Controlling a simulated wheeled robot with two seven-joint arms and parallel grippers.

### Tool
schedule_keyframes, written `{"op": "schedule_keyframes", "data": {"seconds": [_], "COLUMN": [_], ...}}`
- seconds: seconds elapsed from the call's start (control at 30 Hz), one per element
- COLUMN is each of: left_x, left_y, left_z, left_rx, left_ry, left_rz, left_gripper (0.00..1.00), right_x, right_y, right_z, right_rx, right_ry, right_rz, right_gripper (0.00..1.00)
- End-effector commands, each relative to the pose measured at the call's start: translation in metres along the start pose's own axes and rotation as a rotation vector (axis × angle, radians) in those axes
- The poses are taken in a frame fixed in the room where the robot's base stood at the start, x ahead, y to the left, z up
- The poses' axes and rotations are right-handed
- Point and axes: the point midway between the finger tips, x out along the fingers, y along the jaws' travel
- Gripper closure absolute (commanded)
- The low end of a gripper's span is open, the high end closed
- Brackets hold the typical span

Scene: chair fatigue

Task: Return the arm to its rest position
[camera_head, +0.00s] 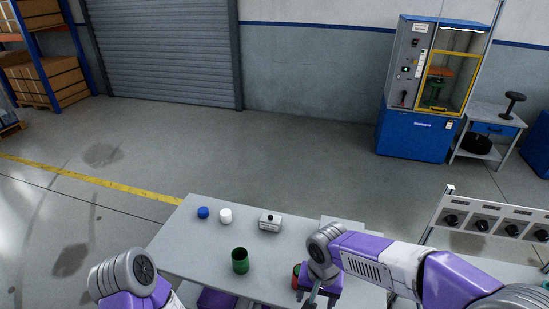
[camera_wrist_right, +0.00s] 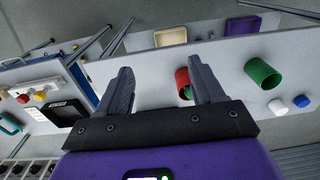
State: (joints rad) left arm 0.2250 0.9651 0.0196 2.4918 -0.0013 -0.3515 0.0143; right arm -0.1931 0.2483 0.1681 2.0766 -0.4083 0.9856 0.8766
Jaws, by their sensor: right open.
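My right arm reaches over the grey table (camera_head: 205,235) from the right in the head view. My right gripper (camera_wrist_right: 163,85) is open in the right wrist view, with its two dark fingers wide apart. Nothing is held between them. A red cup (camera_wrist_right: 182,77) shows beyond the fingers, close to the right one. In the head view the red cup (camera_head: 296,274) is partly hidden behind my right wrist. Part of my left arm shows at the lower left of the head view; its gripper is out of view.
A green cup (camera_head: 240,262), a blue cap (camera_head: 203,212), a white cap (camera_head: 225,215) and a small white device (camera_head: 270,222) stand on the table. A panel with several dark knobs (camera_head: 480,220) stands at the right. A blue test machine (camera_head: 415,130) stands farther back.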

Motion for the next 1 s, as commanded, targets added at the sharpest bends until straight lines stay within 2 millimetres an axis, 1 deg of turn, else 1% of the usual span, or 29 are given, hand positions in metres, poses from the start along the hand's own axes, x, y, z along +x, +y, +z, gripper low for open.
{"op": "schedule_keyframes", "data": {"seconds": [0.03,0.27,0.37,0.43,0.57,0.6,0.7,0.8,0.83,0.9,1.0], "left_x": [0.000,0.000,0.000,0.000,0.000,0.000,0.000,0.000,0.000,0.000,0.000], "left_y": [0.000,0.000,0.000,0.000,0.000,0.000,0.000,0.000,0.000,0.000,0.000], "left_z": [-0.001,-0.002,-0.001,-0.001,-0.001,-0.001,-0.001,-0.001,-0.001,-0.001,-0.001], "left_rx": [0.000,0.001,0.001,0.001,0.000,0.000,0.000,0.000,0.000,0.000,0.000], "left_ry": [0.002,0.004,0.002,0.002,0.002,0.002,0.002,0.002,0.002,0.002,0.002], "left_rz": [0.000,0.000,0.000,0.000,0.000,0.000,0.000,0.000,0.000,0.000,0.000], "left_gripper": [0.57,0.57,0.57,0.57,0.57,0.57,0.57,0.57,0.57,0.57,0.57], "right_x": [0.016,0.077,0.109,0.133,0.190,0.208,0.245,0.271,0.276,0.286,0.293], "right_y": [-0.001,-0.011,-0.013,-0.014,-0.010,-0.007,0.004,0.016,0.019,0.025,0.030], "right_z": [0.001,0.006,0.012,0.017,0.036,0.043,0.061,0.077,0.082,0.088,0.094], "right_rx": [-0.010,-0.061,-0.075,-0.081,-0.073,-0.066,-0.047,-0.034,-0.032,-0.028,-0.027], "right_ry": [-0.025,-0.088,-0.111,-0.124,-0.136,-0.133,-0.108,-0.080,-0.073,-0.055,-0.039], "right_rz": [-0.014,-0.120,-0.173,-0.215,-0.297,-0.318,-0.349,-0.351,-0.349,-0.342,-0.333], "right_gripper": [0.33,0.33,0.33,0.33,0.33,0.33,0.33,0.33,0.33,0.33,0.33]}}
